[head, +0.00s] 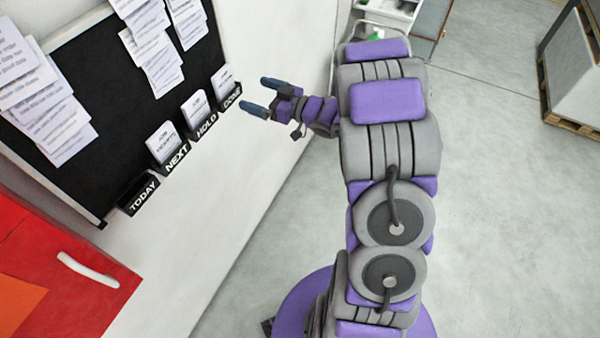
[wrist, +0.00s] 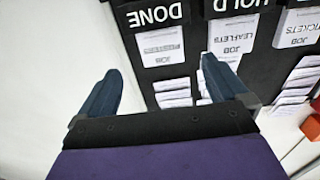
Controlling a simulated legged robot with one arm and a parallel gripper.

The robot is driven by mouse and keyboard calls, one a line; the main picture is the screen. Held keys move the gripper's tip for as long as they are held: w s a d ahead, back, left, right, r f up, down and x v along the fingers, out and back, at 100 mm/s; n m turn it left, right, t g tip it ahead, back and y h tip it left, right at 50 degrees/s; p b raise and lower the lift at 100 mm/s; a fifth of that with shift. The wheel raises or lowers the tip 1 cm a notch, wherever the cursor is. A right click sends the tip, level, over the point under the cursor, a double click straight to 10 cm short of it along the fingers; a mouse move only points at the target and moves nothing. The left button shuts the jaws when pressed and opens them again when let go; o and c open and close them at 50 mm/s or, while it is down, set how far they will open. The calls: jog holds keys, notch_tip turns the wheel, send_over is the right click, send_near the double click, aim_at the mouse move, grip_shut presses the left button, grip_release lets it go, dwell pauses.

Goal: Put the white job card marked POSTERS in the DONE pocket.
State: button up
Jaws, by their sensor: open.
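A white job card (head: 223,77) stands in the black DONE pocket (head: 231,99), the farthest pocket on the board. In the wrist view the board is upside down; the card (wrist: 162,46) sits in the DONE pocket (wrist: 153,15), and its small print appears to read POSTERS. My gripper (head: 263,95) is open and empty, a little to the right of the DONE pocket and apart from the card. In the wrist view its fingers (wrist: 160,68) are spread wide, with the card showing between and beyond them.
The HOLD pocket (head: 206,126) holds a LEAFLETS card (head: 195,106). The NEXT pocket (head: 177,158) holds a TICKETS card (head: 164,141). The TODAY pocket (head: 140,194) looks empty. Paper sheets (head: 150,45) hang on the black board. A red cabinet (head: 60,270) stands lower left.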

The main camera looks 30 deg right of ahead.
jog(key=d+r+m+g+h, duration=0.2)
jog(key=d+m+h, duration=0.1)
jog(key=d+h, duration=0.55)
jog(key=s+r+m+g+h, duration=0.1)
jog(key=s+m+g+h, duration=0.35)
jog(key=s, duration=0.75)
jog(key=s+a+g+y, duration=0.1)
jog(key=s+a+g, duration=0.4)
jog(key=s, duration=1)
jog(key=s+a+g+y, duration=0.1)
jog(key=s+a+g, duration=0.4)
jog(key=s+a, duration=0.5)
jog(key=s, duration=0.6)
jog(key=shift+a+f, duration=0.15)
jog(key=shift+a, duration=0.05)
